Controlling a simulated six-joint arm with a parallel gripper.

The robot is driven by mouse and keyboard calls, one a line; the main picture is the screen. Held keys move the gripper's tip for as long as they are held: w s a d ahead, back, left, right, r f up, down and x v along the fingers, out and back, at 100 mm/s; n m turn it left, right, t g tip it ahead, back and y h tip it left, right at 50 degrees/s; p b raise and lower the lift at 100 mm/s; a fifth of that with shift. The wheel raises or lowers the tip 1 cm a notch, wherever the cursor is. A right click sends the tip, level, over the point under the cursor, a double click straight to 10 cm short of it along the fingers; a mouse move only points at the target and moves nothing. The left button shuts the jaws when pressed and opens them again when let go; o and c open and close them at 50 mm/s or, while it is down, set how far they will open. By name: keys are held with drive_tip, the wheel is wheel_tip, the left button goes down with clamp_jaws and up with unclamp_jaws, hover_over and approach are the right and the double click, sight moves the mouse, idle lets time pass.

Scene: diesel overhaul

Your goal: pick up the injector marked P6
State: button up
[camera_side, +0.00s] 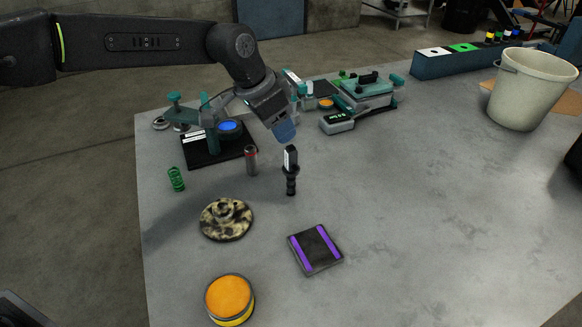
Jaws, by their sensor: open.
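A black, slim injector (290,172) with a white label near its top stands upright near the middle of the grey table. Its marking is too small to read, so I cannot tell whether it is P6. My gripper (285,132) is above and slightly left of the injector's top, tilted down toward it. Its blue fingertips are open. I see nothing held between them, and I cannot tell how far they are from the injector.
A grey cylinder with a red ring (251,161) stands close left. A green spring (176,179), mottled round part (226,219), orange-topped tin (230,299) and purple-striped black block (315,249) lie around. Teal instruments (367,90) stand behind; a bucket (533,88) is right.

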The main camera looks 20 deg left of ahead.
sight(290, 148)
drive_tip(key=x, duration=1)
drive_tip(key=shift+s, duration=0.1)
drive_tip(key=shift+c, duration=0.3)
drive_tip(key=shift+r, duration=0.1)
clamp_jaws()
